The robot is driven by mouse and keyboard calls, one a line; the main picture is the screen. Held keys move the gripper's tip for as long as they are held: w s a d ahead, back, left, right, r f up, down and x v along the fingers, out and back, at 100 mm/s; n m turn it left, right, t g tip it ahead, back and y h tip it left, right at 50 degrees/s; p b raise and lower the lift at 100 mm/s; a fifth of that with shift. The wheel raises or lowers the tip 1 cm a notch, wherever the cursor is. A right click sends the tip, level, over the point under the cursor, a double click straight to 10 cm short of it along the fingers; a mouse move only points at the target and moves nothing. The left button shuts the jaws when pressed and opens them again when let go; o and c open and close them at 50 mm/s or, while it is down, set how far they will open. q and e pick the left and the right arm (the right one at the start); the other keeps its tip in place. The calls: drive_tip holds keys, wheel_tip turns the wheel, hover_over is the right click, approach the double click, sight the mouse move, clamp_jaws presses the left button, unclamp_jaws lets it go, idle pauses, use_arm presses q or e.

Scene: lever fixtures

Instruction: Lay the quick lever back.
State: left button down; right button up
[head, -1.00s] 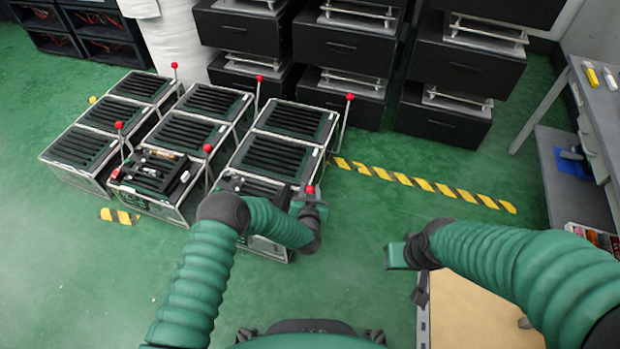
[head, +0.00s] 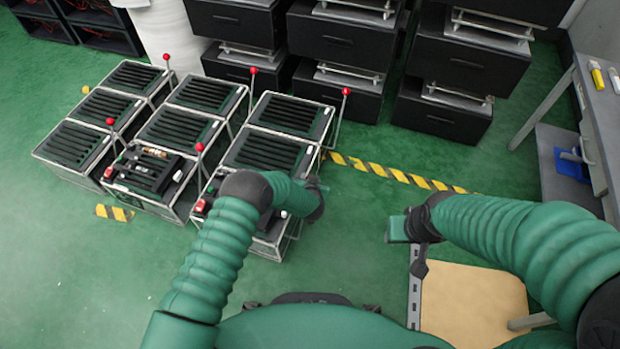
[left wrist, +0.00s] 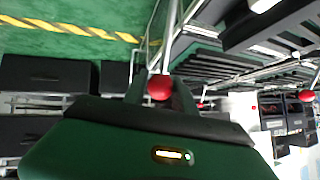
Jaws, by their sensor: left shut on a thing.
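The lever's red ball knob (left wrist: 160,88) shows in the left wrist view between the fingers of my left gripper (left wrist: 158,92), with its thin metal rod running up from it. The gripper is shut on this lever. In the head view my left gripper (head: 316,190) is at the right side of the front right slotted box (head: 266,240), and my own arm hides the knob and part of the box. My right gripper (head: 397,229) hangs at the right, away from the boxes. Its finger opening cannot be made out.
Other slotted boxes stand in rows at the left, several with upright red-knobbed levers (head: 346,92). Black drawer cabinets (head: 345,95) line the back. Yellow and black tape (head: 400,177) crosses the floor. A grey table (head: 600,110) is at the right. Green floor between is clear.

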use_arm(q)
drive_tip(key=c, duration=1.4)
unclamp_jaws()
drive_tip(key=shift+w+d, duration=0.1)
drive_tip(key=shift+w, duration=0.05)
drive_tip(key=shift+c, duration=0.2)
drive_tip(key=o, duration=0.4)
drive_tip(key=shift+f, duration=0.15)
drive_tip(key=shift+s+r+p, duration=0.2)
drive_tip(key=shift+r+p, duration=0.1)
drive_tip(key=p+v, duration=0.8)
drive_tip(key=v, duration=0.8)
drive_tip(key=shift+s, duration=0.15)
